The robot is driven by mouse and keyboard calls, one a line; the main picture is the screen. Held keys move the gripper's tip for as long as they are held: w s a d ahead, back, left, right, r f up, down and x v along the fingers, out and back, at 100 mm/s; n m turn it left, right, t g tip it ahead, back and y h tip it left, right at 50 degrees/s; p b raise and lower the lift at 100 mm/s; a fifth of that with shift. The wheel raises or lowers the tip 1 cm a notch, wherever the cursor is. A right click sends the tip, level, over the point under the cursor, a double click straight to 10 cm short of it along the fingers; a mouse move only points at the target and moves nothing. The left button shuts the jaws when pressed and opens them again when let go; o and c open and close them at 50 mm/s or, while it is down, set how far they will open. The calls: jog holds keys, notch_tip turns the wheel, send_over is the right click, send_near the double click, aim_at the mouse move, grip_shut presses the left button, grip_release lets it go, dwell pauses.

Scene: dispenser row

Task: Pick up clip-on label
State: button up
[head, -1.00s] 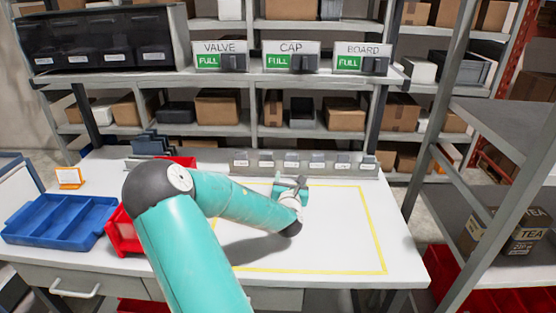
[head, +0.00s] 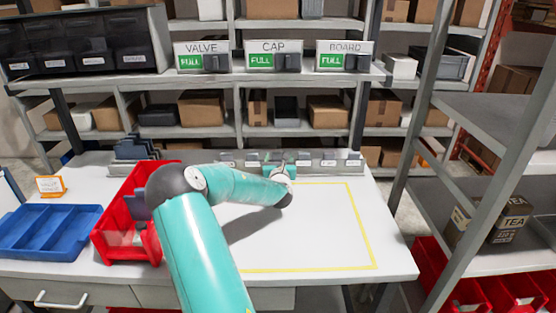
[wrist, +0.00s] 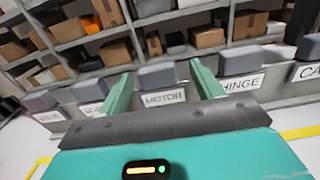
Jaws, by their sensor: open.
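A row of grey clip-on labels with white printed cards sits along a grey rail (head: 340,168) at the back of the white table. In the wrist view, the MOTOR label (wrist: 163,77) stands in the middle, with the HINGE label (wrist: 238,64) to its right. My gripper (wrist: 160,80) is open, with one teal finger on each side of the MOTOR label. I cannot tell whether the fingers touch it. In the head view my gripper (head: 279,167) is at the rail and hides part of the row.
A red bin (head: 108,228) and a blue tray (head: 50,232) stand left on the table. Above are VALVE (head: 203,57), CAP (head: 272,56) and BOARD (head: 344,55) signs, each marked FULL. A yellow outlined area (head: 310,235) is clear. A grey rack (head: 480,110) stands right.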

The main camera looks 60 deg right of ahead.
aim_at(278, 155)
jog(key=x, duration=0.3)
jog(key=shift+w+d, duration=0.1)
jog(key=c, duration=1)
jog(key=shift+c, duration=0.2)
jog(key=shift+r, duration=0.2)
jog(key=shift+r, duration=0.25)
jog(key=s+a+r, duration=1)
jog(key=r, duration=0.2)
